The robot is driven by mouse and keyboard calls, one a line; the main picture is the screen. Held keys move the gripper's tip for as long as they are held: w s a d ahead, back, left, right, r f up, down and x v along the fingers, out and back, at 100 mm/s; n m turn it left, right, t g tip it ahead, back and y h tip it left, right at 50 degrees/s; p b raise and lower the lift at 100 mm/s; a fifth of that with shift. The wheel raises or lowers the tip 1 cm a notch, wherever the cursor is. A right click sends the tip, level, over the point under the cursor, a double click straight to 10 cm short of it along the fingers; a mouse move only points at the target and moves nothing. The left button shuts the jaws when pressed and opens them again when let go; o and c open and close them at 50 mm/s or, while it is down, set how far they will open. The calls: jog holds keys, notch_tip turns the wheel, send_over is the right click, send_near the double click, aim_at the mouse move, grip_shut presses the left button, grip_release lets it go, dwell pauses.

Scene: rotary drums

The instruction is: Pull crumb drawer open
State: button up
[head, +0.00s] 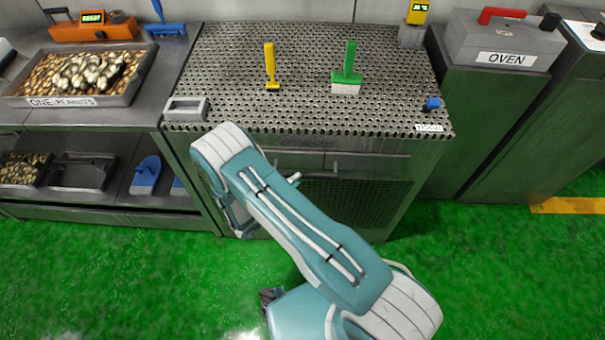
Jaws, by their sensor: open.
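The steel table with a perforated top (300,60) stands ahead of me. Below its top edge, the front has a flat metal panel (365,161), probably the crumb drawer's front, with dark mesh (350,205) below it. The panel looks flush with the table front.
A yellow scraper (269,68), a green brush (347,72), a grey block (186,109) and a blue knob (432,104) are on the table. Shelves with a peanut tray (90,100) stand left. A box labelled OVEN (500,42) stands right. Green floor (480,270) is clear.

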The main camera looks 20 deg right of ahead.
jog(key=shift+x, duration=1.35)
